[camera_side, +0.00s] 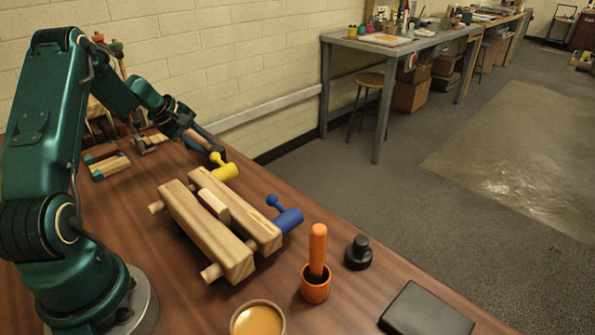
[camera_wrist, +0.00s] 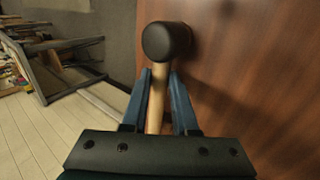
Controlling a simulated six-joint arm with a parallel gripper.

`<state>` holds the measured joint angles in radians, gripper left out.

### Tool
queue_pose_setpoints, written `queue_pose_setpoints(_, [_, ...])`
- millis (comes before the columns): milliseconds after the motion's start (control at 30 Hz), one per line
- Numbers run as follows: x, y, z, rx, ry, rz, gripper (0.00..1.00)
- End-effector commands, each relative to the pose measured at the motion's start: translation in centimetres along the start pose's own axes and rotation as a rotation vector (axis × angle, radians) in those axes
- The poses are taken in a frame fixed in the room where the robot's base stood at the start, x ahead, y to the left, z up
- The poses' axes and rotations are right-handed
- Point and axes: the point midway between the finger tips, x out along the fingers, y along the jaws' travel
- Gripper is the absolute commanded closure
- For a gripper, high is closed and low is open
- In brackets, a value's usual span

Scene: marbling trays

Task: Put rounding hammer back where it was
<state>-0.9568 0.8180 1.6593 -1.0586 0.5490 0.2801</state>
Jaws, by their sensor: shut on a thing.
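My gripper (camera_side: 207,141) is over the far edge of the brown table, beyond the wooden press. In the wrist view its two blue fingers (camera_wrist: 160,76) are shut on the pale wooden handle of the rounding hammer (camera_wrist: 166,41). The hammer's round black head sticks out past the fingertips, with the brown table surface to its right. In the side view the hammer is small and mostly hidden by the fingers; I cannot tell whether it touches the table.
The wooden press (camera_side: 205,232) with yellow (camera_side: 224,170) and blue (camera_side: 288,218) handles fills mid-table. An orange cup (camera_side: 315,290) holding an orange rod, black knob (camera_side: 358,254), black block (camera_side: 427,311) and amber bowl (camera_side: 257,320) stand nearer. Small wooden blocks (camera_side: 108,166) lie at left.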

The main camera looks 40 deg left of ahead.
Motion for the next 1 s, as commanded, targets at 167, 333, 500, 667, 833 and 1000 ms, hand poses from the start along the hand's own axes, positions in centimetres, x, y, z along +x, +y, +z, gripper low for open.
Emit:
queue_pose_setpoints(167, [0.2,-0.1,0.0,0.000,0.000,0.000,0.43])
queue_pose_setpoints(333, [0.2,-0.1,0.0,0.000,0.000,0.000,0.43])
queue_pose_setpoints(500, [0.1,0.0,0.0,0.001,0.000,0.001,0.43])
queue_pose_setpoints(667, [-1.4,0.1,-0.1,0.001,0.003,0.002,0.43])
queue_pose_setpoints(833, [-4.2,0.1,-0.1,0.000,0.005,0.002,0.43])
queue_pose_setpoints(1000, [-6.5,0.1,-0.1,0.001,0.003,0.001,0.43])
